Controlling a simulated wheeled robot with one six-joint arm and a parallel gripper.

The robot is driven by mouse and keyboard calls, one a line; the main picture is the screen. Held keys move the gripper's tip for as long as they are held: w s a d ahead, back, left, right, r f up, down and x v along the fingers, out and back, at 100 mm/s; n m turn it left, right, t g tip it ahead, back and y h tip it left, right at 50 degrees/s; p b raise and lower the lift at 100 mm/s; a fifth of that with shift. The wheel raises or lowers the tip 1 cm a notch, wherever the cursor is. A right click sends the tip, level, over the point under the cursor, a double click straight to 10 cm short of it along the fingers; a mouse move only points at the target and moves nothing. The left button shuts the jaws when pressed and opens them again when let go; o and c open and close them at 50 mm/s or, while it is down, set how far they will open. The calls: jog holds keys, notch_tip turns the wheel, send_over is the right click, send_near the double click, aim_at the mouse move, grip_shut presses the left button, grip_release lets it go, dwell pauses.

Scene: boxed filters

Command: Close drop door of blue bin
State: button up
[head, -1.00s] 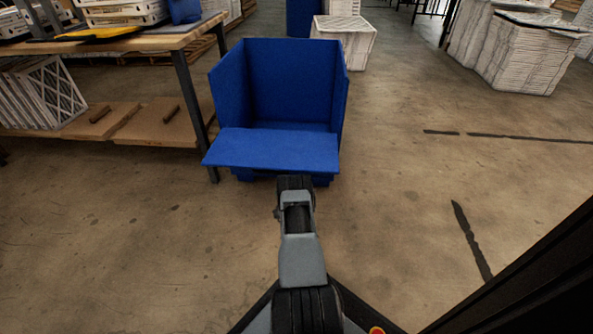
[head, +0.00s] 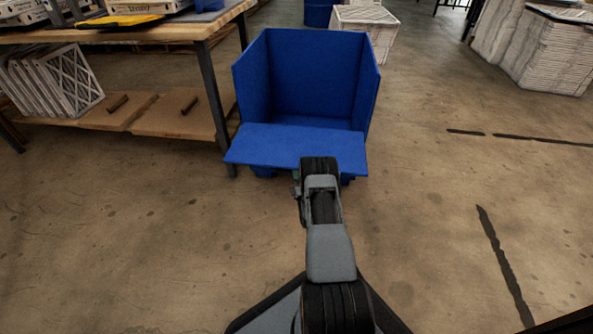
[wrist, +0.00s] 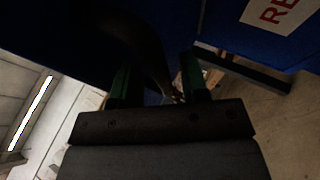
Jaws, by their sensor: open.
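The blue bin (head: 318,75) stands ahead of me, its front side open. Its drop door (head: 285,146) is folded down and sticks out toward me, nearly level. My arm covers the door's front edge near its right end. My gripper is mostly hidden behind my wrist in the head view. In the wrist view my gripper (wrist: 156,80) is open, its two dark green fingers apart with nothing seen held between them. A dark blue surface with a white, red-lettered label (wrist: 270,12) fills the top of that view, close to the fingers. Whether they touch it I cannot tell.
A wooden workbench (head: 120,32) with a dark metal leg (head: 219,105) stands just left of the bin, with white filters (head: 65,80) on its lower shelf. A stack of white filters (head: 367,25) stands behind.

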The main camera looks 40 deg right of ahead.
jog(key=shift+w+d+r, duration=0.15)
jog(key=shift+w, duration=0.1)
grip_shut()
dwell(0.3)
